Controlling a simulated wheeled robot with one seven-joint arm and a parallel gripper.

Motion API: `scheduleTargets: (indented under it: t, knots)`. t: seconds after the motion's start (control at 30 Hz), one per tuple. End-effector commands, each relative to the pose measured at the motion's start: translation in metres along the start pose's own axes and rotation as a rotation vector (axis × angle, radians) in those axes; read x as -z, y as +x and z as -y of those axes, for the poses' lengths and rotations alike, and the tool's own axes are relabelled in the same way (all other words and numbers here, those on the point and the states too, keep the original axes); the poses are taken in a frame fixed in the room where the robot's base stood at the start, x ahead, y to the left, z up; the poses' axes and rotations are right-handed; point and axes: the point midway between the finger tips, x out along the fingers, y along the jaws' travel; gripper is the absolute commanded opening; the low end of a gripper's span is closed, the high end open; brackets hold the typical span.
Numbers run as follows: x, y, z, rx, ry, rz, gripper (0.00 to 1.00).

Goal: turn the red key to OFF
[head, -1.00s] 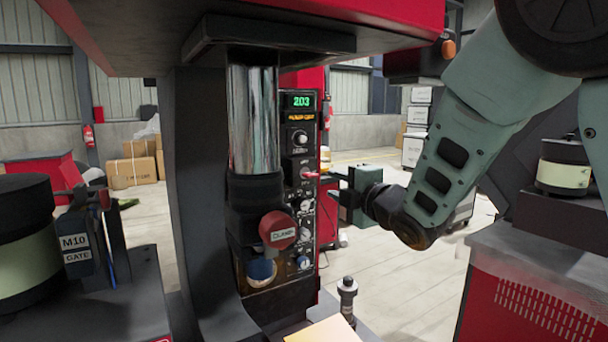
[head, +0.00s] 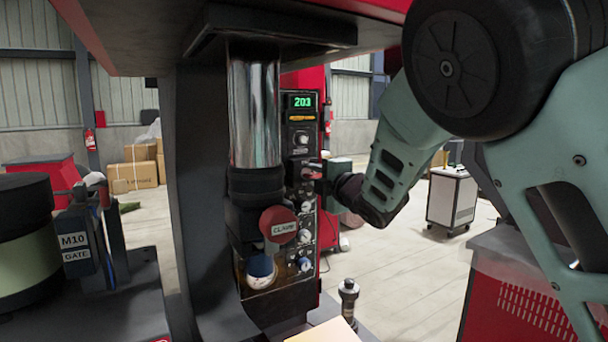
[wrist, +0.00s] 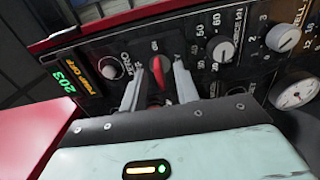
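The red key (wrist: 160,72) sits on the black control panel (wrist: 206,86), between a knob marked ZERO and a dial with numbers. In the wrist view my gripper (wrist: 158,84) has one finger on each side of the key, with gaps visible, so it looks open around it. The small marks by the key are too blurred to read surely. In the head view my gripper (head: 312,170) is at the panel's face from the right and the key is mostly hidden by it. The panel display (wrist: 66,79) reads 203, with an orange line that appears to say PUMP OFF.
A shiny column (head: 254,115) and a red CLAMP knob (head: 278,224) stand just left of and before the panel. Several knobs and a gauge (wrist: 294,92) lie beside the key.

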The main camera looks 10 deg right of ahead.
Motion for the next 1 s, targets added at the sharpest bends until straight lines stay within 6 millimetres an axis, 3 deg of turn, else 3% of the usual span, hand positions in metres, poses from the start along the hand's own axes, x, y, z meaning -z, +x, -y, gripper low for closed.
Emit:
scheduleTargets:
  t: [0.07,0.2,0.57,1.0]
  knots:
    - [0.0,-0.0001,0.0,0.0,0.0,0.0,0.31]
    - [0.0,-0.0002,0.0,0.0,0.0,0.0,0.0]
    - [0.0001,-0.0003,0.0009,0.0,-0.017,0.0,0.0]
    - [0.0002,-0.0002,0.0023,0.0,-0.383,0.0,0.0]
